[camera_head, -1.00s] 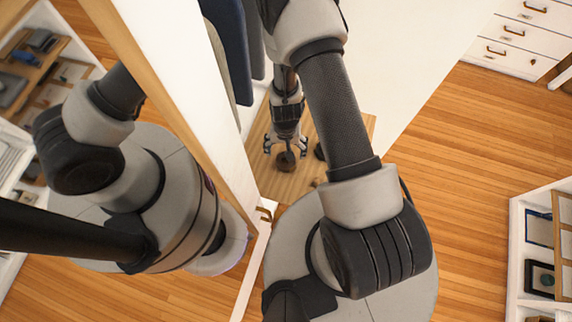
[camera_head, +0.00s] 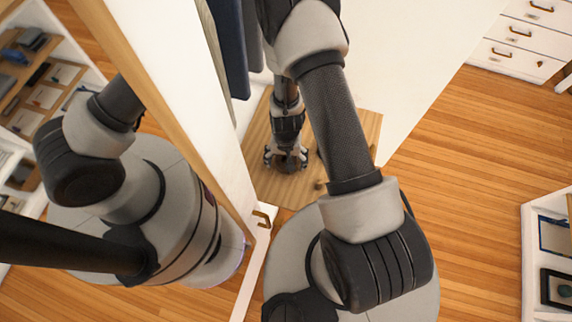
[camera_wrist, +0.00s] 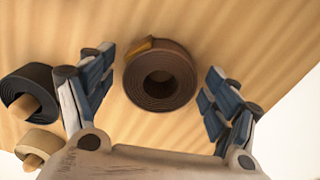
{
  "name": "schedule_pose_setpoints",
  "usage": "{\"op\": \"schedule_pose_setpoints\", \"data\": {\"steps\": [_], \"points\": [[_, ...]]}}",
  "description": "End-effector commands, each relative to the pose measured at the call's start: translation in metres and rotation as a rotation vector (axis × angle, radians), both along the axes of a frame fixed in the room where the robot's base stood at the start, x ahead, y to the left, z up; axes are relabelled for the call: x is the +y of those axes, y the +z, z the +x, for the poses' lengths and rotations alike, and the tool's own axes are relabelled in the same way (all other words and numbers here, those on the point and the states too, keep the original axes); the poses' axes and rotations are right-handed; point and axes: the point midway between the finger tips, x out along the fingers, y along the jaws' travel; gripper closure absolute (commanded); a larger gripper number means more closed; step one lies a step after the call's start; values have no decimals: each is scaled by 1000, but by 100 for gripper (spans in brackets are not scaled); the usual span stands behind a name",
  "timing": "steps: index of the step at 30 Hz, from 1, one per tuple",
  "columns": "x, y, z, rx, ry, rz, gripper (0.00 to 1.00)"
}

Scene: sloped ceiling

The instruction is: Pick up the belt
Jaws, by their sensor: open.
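A rolled brown belt (camera_wrist: 134,88) with a tan end lies on a light wooden surface (camera_wrist: 215,25) in the wrist view. My gripper (camera_wrist: 158,88) is open, with its blue-grey fingers on the left and right of the roll. Gaps show between the fingers and the roll. In the head view my gripper (camera_head: 286,160) is low over the wooden board (camera_head: 340,125), and it mostly hides the brown roll there.
A dark rolled belt (camera_wrist: 42,82) and a smaller tan roll (camera_wrist: 42,142) lie left of my gripper. A mirrored door (camera_head: 170,100) stands left of the arm, with dark hanging clothes (camera_head: 230,50) behind it. White walls flank the board.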

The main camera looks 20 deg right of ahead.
Motion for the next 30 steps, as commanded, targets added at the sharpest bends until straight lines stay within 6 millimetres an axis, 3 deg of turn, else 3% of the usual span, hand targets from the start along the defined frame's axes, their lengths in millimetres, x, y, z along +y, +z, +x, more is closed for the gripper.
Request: {"op": "schedule_pose_setpoints", "data": {"steps": [6,30], "points": [[0,1,0,-1,0,0,19],[0,1,0,-1,0,0,70]]}}
